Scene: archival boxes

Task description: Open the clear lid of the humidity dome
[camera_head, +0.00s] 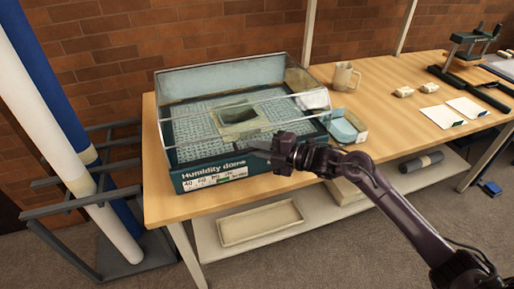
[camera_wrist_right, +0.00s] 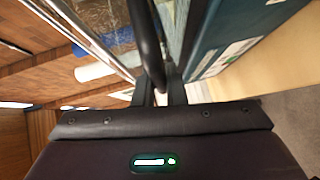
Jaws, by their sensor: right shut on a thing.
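The humidity dome stands at the left end of the wooden table, with a teal base (camera_head: 205,176) labelled "Humidity dome" on its front. Its clear lid (camera_head: 222,78) sits over the base; a grey mesh floor and a pale piece with a dark centre show through it. I cannot tell whether the lid's front edge is raised. My right gripper (camera_head: 264,153) is at the dome's front. In the right wrist view its fingers are shut on a dark curved handle (camera_wrist_right: 148,45), with the teal base (camera_wrist_right: 212,35) on the right. My left gripper is not in view.
A beige mug (camera_head: 343,76), a small box with light-blue contents (camera_head: 347,128) and white cards (camera_head: 437,118) are on the table to the right. A shallow tray (camera_head: 262,221) lies on the lower shelf. A rack with tall rolls (camera_head: 62,120) stands left of the table.

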